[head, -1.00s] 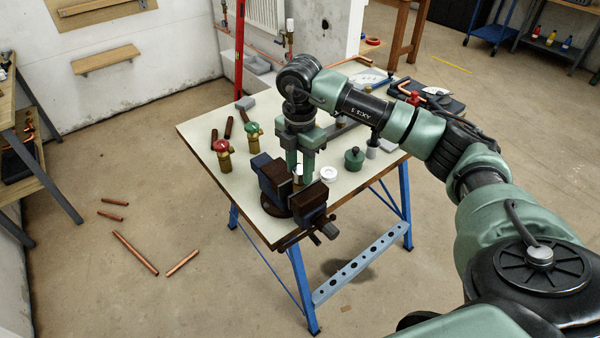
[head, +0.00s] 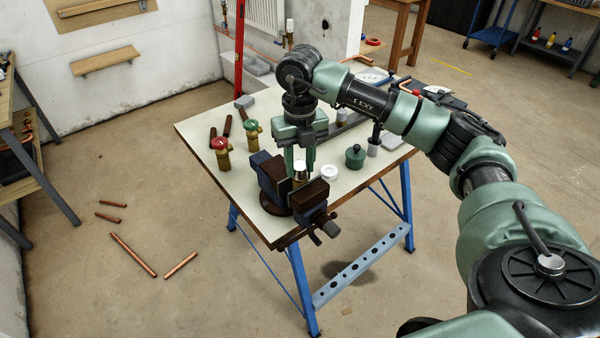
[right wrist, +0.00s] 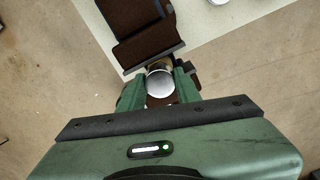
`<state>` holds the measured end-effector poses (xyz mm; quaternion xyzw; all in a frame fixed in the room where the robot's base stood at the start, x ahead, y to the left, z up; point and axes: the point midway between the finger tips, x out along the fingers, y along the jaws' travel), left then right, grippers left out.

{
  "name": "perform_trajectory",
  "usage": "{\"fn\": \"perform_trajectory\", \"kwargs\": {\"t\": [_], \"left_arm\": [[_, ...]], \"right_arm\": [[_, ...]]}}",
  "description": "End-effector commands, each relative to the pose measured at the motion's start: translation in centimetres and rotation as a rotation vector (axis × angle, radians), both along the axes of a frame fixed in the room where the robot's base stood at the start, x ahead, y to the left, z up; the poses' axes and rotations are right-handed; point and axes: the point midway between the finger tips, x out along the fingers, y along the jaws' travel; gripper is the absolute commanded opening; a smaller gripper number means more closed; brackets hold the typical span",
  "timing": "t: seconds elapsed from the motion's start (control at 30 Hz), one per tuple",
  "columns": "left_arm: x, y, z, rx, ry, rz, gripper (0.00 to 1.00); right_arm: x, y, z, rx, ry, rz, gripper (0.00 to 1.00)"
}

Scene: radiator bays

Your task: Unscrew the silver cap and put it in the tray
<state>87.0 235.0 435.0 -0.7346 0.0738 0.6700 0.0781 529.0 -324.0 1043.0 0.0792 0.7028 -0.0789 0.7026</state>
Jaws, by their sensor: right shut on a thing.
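The silver cap (head: 300,166) shows as a bright round top above the dark red-brown vise (head: 309,193) at the table's front corner. My right gripper (head: 300,172) points down over it, with its green fingers shut on the cap. In the right wrist view the cap (right wrist: 160,84) lies between the two fingers, with a bit of brass behind it at the vise jaw (right wrist: 145,48). I cannot tell whether the cap is still on the brass part. A long grey tray-like thing (head: 347,121) lies behind the gripper, partly hidden. My left gripper is not in view.
Red-handled (head: 221,153) and green-handled (head: 251,132) brass valves stand left of the vise. A white ring (head: 329,173) and a green pot (head: 355,156) stand to its right. Several copper pipes (head: 133,254) lie on the floor.

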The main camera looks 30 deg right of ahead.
Motion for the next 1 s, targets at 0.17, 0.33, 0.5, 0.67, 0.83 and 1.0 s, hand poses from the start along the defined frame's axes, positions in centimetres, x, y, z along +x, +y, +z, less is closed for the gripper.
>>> {"fn": "perform_trajectory", "kwargs": {"t": [0.17, 0.33, 0.5, 0.67, 0.83, 1.0], "left_arm": [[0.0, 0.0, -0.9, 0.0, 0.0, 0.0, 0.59], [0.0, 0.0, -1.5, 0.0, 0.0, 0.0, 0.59], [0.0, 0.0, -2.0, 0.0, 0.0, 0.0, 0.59], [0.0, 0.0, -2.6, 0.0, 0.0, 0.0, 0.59], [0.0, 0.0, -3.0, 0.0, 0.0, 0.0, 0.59], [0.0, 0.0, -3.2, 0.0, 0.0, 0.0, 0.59]], "right_arm": [[0.0, 0.0, -0.1, -0.001, -0.001, 0.288, 0.0], [0.0, 0.0, -0.1, -0.001, 0.0, 0.568, 0.0], [0.0, 0.0, -0.1, -0.001, 0.0, 0.846, 0.0], [0.0, 0.0, 0.0, 0.0, -0.001, 1.108, 0.0], [0.0, 0.0, 0.0, -0.001, 0.0, 1.379, 0.0], [0.0, 0.0, 0.1, -0.001, 0.0, 1.536, 0.0]]}}
